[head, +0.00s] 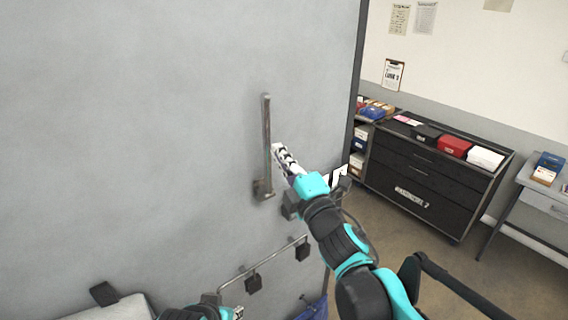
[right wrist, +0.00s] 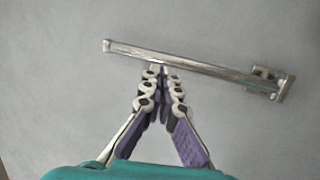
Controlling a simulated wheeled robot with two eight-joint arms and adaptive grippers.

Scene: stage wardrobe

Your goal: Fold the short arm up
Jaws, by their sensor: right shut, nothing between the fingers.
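The short arm (head: 267,135) is a slim metal bar on the grey wall. In the head view it stands upright against the wall, with its bracket (head: 263,190) at the lower end. In the right wrist view the bar (right wrist: 200,68) runs across the picture, its bracket (right wrist: 270,84) at the right. My right gripper (head: 279,150) is shut and empty, just right of the bar. In the wrist view its fingertips (right wrist: 161,70) are at the bar's edge; I cannot tell whether they touch. My left gripper (head: 238,312) barely shows at the bottom edge, its fingers unclear.
A lower metal rail (head: 270,260) with dark brackets sticks out below the short arm. The wall (head: 130,130) left of the bar is bare. A black drawer cabinet (head: 425,175) with boxes on top stands at the right, beyond open floor (head: 400,225). A small table (head: 545,200) stands far right.

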